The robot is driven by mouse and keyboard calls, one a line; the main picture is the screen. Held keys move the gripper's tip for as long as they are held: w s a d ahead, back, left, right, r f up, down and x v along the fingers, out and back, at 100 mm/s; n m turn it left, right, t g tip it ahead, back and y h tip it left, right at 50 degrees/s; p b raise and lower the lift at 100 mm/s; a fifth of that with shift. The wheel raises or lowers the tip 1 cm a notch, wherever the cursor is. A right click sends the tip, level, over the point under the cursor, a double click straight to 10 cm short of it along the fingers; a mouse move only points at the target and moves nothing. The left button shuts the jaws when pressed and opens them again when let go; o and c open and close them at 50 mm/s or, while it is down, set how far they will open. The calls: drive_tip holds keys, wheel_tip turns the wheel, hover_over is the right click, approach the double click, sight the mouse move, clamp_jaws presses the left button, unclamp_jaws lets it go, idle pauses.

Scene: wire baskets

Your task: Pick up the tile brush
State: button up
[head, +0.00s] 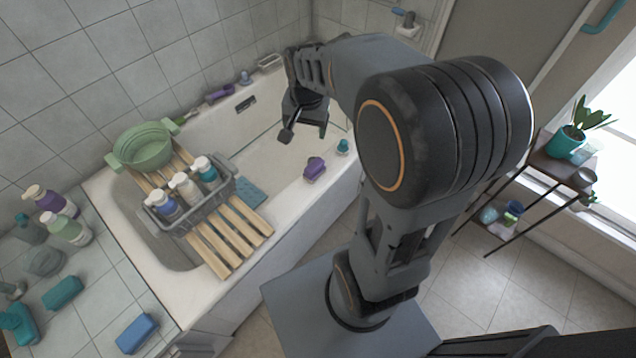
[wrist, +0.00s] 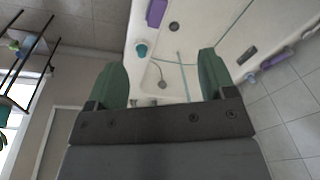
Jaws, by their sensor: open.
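My gripper (head: 304,132) is open and empty above the far end of the bathtub (head: 275,215). A purple brush-like block (head: 314,170) lies on the tub's near rim, below and to the right of my gripper. It also shows at the top of the wrist view (wrist: 156,12). A longer purple item (head: 220,94) lies on the far rim by the tiled wall. I cannot tell for sure which of these is the tile brush.
A teal cup-like item (head: 343,147) stands on the near rim. A slatted wooden rack (head: 233,226) spans the tub, bearing a grey basket (head: 200,210) of bottles and a green basin (head: 145,148). A shelf with a plant (head: 573,135) stands at right.

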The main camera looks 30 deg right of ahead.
sight(315, 170)
drive_tip(key=w+d+f+m+b, duration=0.1)
drive_tip(key=w+f+m+b, duration=0.1)
drive_tip(key=f, duration=0.5)
drive_tip(key=w+d+f+m+g+b, duration=0.1)
drive_tip(key=w+d+f+m+b, duration=0.1)
drive_tip(key=f, duration=0.6)
drive_tip(key=w+d+f+m+b, duration=0.1)
drive_tip(key=w+d+f+b, duration=0.1)
drive_tip(key=f, duration=0.6)
drive_tip(key=shift+w+d+m+g+b, duration=0.3)
drive_tip(key=shift+w+m+b, duration=0.15)
drive_tip(key=shift+b, duration=0.7)
drive_tip(key=shift+s+a+f+b, duration=0.1)
drive_tip(key=shift+f+b, duration=0.45)
drive_tip(key=shift+f, duration=1.1)
drive_tip(key=shift+a+f+b, duration=0.1)
drive_tip(key=shift+f+b, duration=0.45)
drive_tip(key=shift+f, duration=1.05)
drive_tip(key=shift+d, duration=0.1)
drive_tip(key=c, duration=1.1)
